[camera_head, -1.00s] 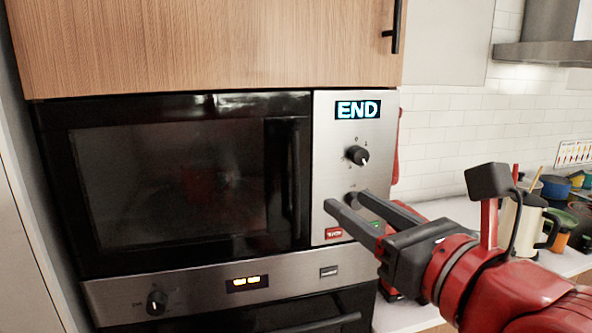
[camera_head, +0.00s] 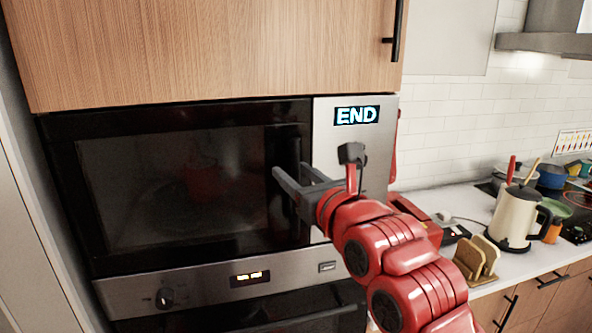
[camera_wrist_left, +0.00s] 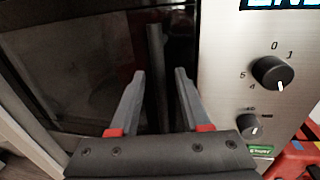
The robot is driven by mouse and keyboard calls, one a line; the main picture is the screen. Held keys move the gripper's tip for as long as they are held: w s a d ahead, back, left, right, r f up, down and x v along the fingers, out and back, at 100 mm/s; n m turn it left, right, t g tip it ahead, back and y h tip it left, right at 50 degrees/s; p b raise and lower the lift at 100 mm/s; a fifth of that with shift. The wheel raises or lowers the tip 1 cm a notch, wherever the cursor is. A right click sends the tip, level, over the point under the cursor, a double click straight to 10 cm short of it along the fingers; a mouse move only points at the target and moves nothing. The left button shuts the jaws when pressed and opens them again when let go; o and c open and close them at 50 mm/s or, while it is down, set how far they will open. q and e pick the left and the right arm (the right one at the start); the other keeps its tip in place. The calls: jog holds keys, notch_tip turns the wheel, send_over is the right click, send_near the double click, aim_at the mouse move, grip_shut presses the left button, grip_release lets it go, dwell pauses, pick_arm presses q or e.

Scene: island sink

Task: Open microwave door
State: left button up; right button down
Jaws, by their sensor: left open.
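The black microwave door (camera_head: 170,190) is shut in the built-in microwave, left of its steel control panel (camera_head: 345,140). Its dark vertical handle (camera_head: 297,148) is at the door's right side, its lower part hidden by my gripper. My left gripper (camera_head: 288,170) is open and empty, in front of the handle. In the left wrist view the handle (camera_wrist_left: 156,50) shows between the two spread fingers, left of the panel knobs (camera_wrist_left: 271,72). I cannot tell whether the fingers reach around it or touch it. My right gripper is not in view.
A wooden cabinet (camera_head: 200,50) hangs above the microwave, and an oven (camera_head: 260,313) sits below. On the counter to the right stand a cream kettle (camera_head: 518,217) and a toast rack (camera_head: 480,257). Space in front of the door's left part is clear.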

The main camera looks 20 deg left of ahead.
pick_arm(q)
jog(key=shift+c, duration=0.4)
grip_shut()
dwell(0.9)
